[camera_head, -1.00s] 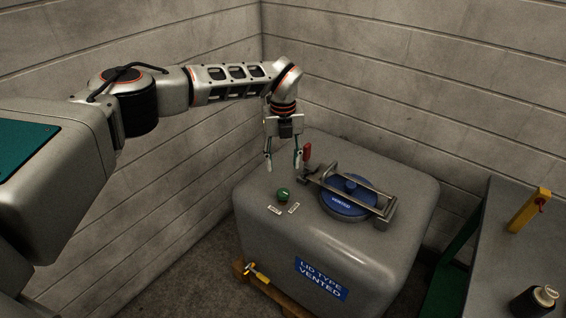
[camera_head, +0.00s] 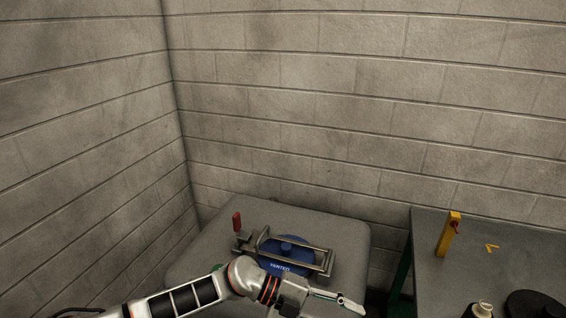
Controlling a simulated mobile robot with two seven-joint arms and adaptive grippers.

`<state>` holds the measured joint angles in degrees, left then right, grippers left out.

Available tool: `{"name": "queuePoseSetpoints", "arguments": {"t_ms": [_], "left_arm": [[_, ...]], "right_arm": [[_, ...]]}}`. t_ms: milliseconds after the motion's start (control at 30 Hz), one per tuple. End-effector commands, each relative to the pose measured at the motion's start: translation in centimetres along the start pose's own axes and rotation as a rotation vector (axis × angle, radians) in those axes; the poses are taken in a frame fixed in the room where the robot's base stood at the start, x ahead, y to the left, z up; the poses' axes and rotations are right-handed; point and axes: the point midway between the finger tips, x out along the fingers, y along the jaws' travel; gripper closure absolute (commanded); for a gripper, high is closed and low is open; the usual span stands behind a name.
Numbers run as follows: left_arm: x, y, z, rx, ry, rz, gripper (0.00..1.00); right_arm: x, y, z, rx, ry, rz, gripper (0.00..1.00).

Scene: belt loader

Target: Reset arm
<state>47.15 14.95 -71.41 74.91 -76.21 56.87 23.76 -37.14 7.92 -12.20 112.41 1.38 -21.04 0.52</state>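My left arm comes in low from the left, and its gripper (camera_head: 350,304) is in front of the grey tank at the bottom of the view. The gripper points to the right. Its fingers show nearly edge-on, so I cannot tell whether they are open or shut. I see nothing held in it. My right gripper is not in view.
The grey tank (camera_head: 215,248) carries a blue vented lid (camera_head: 287,246) under a metal clamp bar with a red handle (camera_head: 237,222). A grey table (camera_head: 430,262) at right holds a yellow post (camera_head: 448,234), a bottle (camera_head: 480,310) and a black round object (camera_head: 533,305). Block walls stand behind.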

Motion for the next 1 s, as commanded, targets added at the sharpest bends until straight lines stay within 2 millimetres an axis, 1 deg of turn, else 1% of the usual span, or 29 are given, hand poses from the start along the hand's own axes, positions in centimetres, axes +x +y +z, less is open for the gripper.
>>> {"name": "queuePoseSetpoints", "arguments": {"t_ms": [33, 100, 200, 267, 333, 400, 467, 567, 600, 667, 700, 767, 800, 833, 867, 900, 933, 967, 1000], "left_arm": [[1.0, -0.7, -1.3, -0.031, 0.018, -0.101, 0.55], [1.5, -2.3, -2.3, -0.072, 0.02, -0.241, 0.55], [1.2, -4.1, -3.0, -0.147, 0.001, -0.434, 0.55], [0.4, -4.8, -2.9, -0.201, -0.025, -0.543, 0.55], [-0.9, -5.1, -2.4, -0.271, -0.065, -0.662, 0.55], [-2.6, -4.9, -1.5, -0.347, -0.119, -0.772, 0.55], [-4.2, -4.1, -0.6, -0.42, -0.171, -0.858, 0.55], [-7.2, -1.7, 1.1, -0.548, -0.275, -0.982, 0.55], [-8.4, -0.3, 1.7, -0.603, -0.32, -1.024, 0.55], [-10.2, 2.1, 2.6, -0.686, -0.391, -1.079, 0.55], [-11.5, 4.0, 3.1, -0.743, -0.442, -1.11, 0.55], [-13.2, 7.2, 3.6, -0.831, -0.518, -1.149, 0.55], [-14.3, 9.5, 3.8, -0.891, -0.57, -1.17, 0.55], [-15.2, 11.3, 3.8, -0.936, -0.611, -1.181, 0.55], [-16.0, 13.2, 3.8, -0.98, -0.651, -1.191, 0.55], [-17.0, 15.8, 3.6, -1.042, -0.703, -1.2, 0.55], [-17.7, 17.7, 3.3, -1.085, -0.742, -1.203, 0.55], [-18.4, 19.6, 3.0, -1.126, -0.779, -1.205, 0.55], [-19.1, 22.0, 2.4, -1.179, -0.826, -1.203, 0.55]], "right_arm": [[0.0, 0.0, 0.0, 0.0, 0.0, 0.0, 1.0], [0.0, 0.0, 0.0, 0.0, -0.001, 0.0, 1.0], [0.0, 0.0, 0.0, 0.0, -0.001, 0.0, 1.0], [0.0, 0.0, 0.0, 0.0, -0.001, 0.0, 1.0], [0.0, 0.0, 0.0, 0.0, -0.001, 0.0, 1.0], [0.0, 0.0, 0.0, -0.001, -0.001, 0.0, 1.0], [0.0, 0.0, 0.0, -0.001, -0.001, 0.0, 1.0], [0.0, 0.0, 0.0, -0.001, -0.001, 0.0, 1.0], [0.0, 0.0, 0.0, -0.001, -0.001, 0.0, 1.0], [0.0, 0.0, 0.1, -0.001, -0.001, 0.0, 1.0], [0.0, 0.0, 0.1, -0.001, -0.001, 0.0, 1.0], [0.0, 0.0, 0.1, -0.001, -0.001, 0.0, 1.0], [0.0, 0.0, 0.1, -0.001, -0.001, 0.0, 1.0], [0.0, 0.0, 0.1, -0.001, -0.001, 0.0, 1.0], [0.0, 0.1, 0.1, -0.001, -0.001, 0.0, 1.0], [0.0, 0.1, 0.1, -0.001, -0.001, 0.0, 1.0], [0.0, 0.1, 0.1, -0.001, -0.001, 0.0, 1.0], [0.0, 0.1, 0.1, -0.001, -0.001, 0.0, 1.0], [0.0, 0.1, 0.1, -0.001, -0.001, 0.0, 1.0]]}}
